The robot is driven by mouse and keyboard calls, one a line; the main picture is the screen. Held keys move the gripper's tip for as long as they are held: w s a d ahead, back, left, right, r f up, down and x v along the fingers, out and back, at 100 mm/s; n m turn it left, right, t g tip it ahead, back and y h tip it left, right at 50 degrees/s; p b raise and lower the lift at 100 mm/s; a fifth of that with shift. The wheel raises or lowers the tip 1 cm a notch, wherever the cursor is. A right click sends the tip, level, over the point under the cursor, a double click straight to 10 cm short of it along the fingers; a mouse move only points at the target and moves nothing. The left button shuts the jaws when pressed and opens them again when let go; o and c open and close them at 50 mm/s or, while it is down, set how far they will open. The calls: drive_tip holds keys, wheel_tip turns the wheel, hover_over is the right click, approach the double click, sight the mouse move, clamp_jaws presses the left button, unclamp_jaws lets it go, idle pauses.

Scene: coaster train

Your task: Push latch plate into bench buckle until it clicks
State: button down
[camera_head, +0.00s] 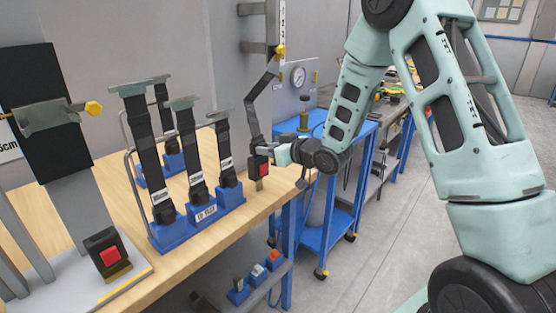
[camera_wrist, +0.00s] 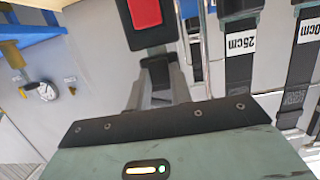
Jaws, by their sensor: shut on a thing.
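The bench buckle (camera_head: 264,168) is black with a red button and stands upright at the bench's far right edge. In the wrist view, which looks upside down, the buckle (camera_wrist: 146,24) is at the top. My gripper (camera_head: 283,154) reaches in from the right, just above the buckle. Its fingers (camera_wrist: 157,88) are shut on the dark latch plate (camera_wrist: 157,74), at the lower end of a black strap (camera_head: 251,112). The plate is at the buckle's mouth, in line with it. My fingers hide part of it, and I cannot tell how deep it sits.
Several strap samples stand in blue holders (camera_head: 203,212) left of the buckle. A larger buckle (camera_head: 108,252) with a red button is at the near left. A blue cart (camera_head: 345,133) and a gauge (camera_head: 298,76) are behind. The floor (camera_head: 385,215) on the right is clear.

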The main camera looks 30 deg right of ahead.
drive_tip(key=shift+f, duration=0.35)
drive_tip(key=c, duration=1.2)
unclamp_jaws()
drive_tip(key=shift+o, duration=0.2)
drive_tip(key=b+v, duration=1.1)
drive_tip(key=v, duration=0.6)
drive_tip(key=shift+s, duration=0.2)
